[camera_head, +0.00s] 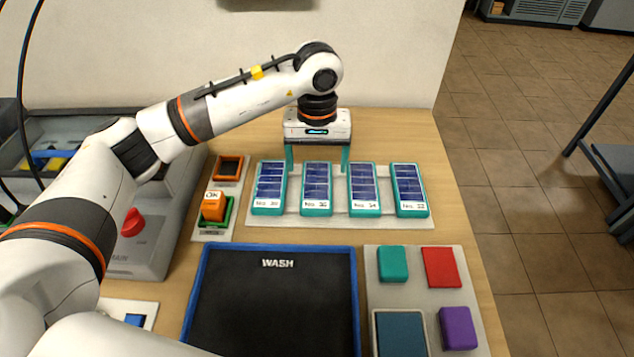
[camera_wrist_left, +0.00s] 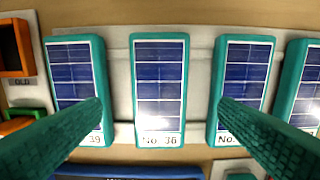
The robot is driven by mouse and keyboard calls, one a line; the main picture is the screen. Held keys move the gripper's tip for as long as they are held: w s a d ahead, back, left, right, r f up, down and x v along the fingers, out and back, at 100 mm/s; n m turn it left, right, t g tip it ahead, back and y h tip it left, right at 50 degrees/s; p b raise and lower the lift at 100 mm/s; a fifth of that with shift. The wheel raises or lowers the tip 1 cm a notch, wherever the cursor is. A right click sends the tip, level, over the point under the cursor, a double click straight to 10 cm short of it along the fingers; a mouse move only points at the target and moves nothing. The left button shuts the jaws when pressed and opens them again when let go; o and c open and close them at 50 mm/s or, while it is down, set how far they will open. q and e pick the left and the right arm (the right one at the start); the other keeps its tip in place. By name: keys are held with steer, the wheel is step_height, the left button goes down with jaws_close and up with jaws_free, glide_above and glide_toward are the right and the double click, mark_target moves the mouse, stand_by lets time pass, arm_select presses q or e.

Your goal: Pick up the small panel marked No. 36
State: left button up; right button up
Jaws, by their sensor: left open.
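The small panel marked No. 36 (camera_head: 317,190) has a teal frame and blue cells and lies second from the left in a row on a pale rack (camera_head: 340,221). It also shows in the middle of the left wrist view (camera_wrist_left: 160,85), label readable. My left gripper (camera_head: 317,165) points down above the far half of this panel, open and empty. In the left wrist view its teal fingers (camera_wrist_left: 160,108) appear on either side of No. 36, overlapping the neighbouring panels in the picture. Contact is not visible. My right gripper is not in view.
Similar panels flank No. 36: one on the left (camera_head: 269,188) and two on the right (camera_head: 364,190), (camera_head: 409,190). A black WASH tray (camera_head: 275,310) with blue rim lies nearer. An orange block marked OK (camera_head: 213,206) stands left; a board with coloured blocks (camera_head: 408,303) lies at right.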

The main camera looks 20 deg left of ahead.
mark_target(317, 183)
arm_select(q)
steer(key=shift+f, duration=0.35)
steer(key=f, duration=0.1)
steer(key=f+p, duration=0.1)
steer(key=f, duration=0.1)
steer(key=shift+s+f, duration=0.3)
steer(key=shift+w+f, duration=0.1)
steer(key=shift+f, duration=0.4)
steer(key=c, duration=1.2)
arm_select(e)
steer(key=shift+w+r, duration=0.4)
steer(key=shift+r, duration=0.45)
